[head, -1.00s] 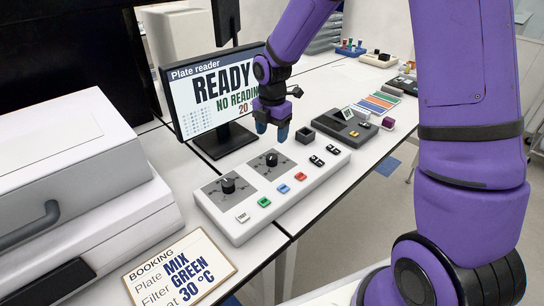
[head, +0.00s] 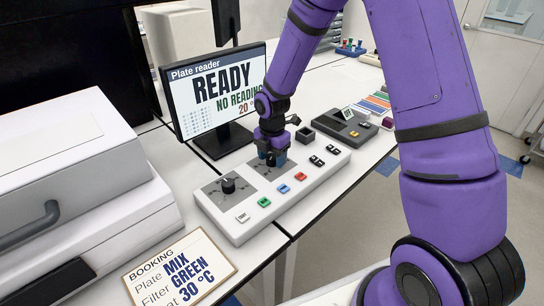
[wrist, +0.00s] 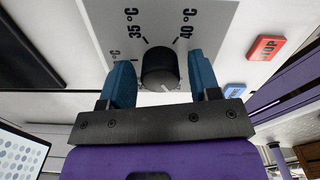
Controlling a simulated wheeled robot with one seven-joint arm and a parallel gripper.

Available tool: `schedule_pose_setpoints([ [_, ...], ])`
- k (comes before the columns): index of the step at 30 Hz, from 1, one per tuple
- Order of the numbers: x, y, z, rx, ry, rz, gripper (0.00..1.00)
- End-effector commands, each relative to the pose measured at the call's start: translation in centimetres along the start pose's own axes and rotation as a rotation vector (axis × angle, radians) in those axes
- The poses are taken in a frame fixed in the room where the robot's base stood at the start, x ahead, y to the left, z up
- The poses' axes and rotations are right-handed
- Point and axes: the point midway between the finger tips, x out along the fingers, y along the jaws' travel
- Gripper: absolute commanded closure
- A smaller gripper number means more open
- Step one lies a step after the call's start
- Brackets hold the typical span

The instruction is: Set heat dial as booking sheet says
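My gripper (head: 272,160) is down at the right-hand dial of the white control panel. In the wrist view its two blue fingers (wrist: 163,80) stand on either side of the black heat dial (wrist: 159,66), open with gaps beside it. Printed marks 35 °C and 40 °C show around the dial; another label at left is partly hidden. A pale pointer line on the dial shows near its lower edge.
The plate reader screen (head: 217,92) shows READY, NO READING and 20. A second dial (head: 228,186) sits left on the panel (head: 238,231). Coloured buttons line its front, including a red STOP button (wrist: 267,47). A large white instrument (head: 70,160) stands at left.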

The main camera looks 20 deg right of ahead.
Motion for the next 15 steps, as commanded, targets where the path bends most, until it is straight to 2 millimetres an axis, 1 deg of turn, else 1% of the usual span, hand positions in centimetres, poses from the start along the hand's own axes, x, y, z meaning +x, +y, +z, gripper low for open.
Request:
schedule_pose_setpoints([
  [1, -0.01, 0.00, 0.00, 0.000, 0.000, 0.000, 0.55],
  [2, -0.01, 0.00, 0.00, 0.000, 0.000, 0.000, 0.62],
  [3, -0.01, 0.00, 0.00, 0.000, 0.000, 0.000, 0.71],
  [5, -0.02, 0.00, -0.01, 0.000, 0.000, 0.000, 0.85],
  [6, -0.02, 0.00, -0.01, 0.000, 0.000, 0.000, 0.86],
  [15, -0.04, 0.01, -0.01, 0.035, 0.000, 0.000, 0.86],
])
